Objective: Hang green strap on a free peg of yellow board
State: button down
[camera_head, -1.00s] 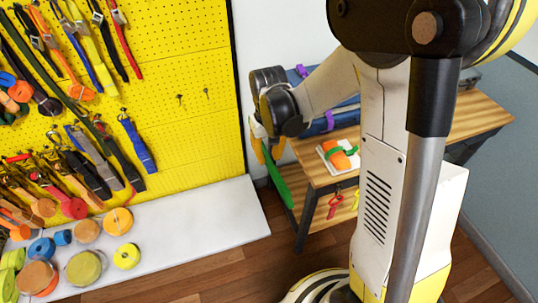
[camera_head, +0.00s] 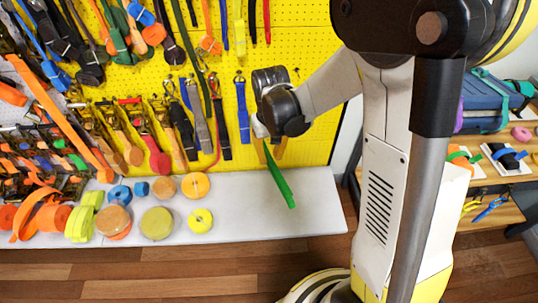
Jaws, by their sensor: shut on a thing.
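The green strap (camera_head: 279,180) hangs down at a slant from my gripper (camera_head: 270,150), which is shut on its upper end. The yellow board (camera_head: 285,50) stands behind, full of pegs with straps on its left and middle. My gripper is in front of the board's lower right part, just right of a hanging blue strap (camera_head: 243,108). A small peg (camera_head: 297,72) shows to the right of my wrist and looks bare. My wrist and forearm hide part of the board there, so another peg may be covered. I cannot tell the gap between strap and board.
A white shelf (camera_head: 270,220) runs below the board, with several rolled straps, such as a yellow roll (camera_head: 200,220), on its left. Its right part is clear. A wooden table (camera_head: 490,205) with straps and folded items stands at the right.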

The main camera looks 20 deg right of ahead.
jog(key=shift+w+a+r+t+p, duration=0.15)
jog(key=shift+w+a+p, duration=0.05)
jog(key=shift+w, duration=0.3)
jog(key=shift+w+a+r+t+p, duration=0.1)
jog(key=shift+w+a+t+p, duration=0.1)
jog(key=shift+w, duration=0.3)
jog(key=w+d+r+m+t+h+p, duration=0.1)
jog(key=w+d+r+t+p, duration=0.35)
jog(key=w+d+r, duration=0.35)
jog(key=w+d+r+m+t+h+p, duration=0.1)
jog(key=w+d+r+t+p, duration=0.2)
jog(key=w+d+r+t, duration=0.5)
notch_tip(320, 180, up, 13)
jog(key=d+m+t+h+p, duration=0.1)
jog(key=d+t+h+p, duration=0.1)
jog(key=d+p, duration=0.1)
jog(key=b+x, duration=0.1)
jog(key=x, duration=0.8)
jog(key=shift+w+d+f, duration=0.1)
jog(key=shift+d, duration=0.05)
jog(key=c, duration=1.2)
grip_release()
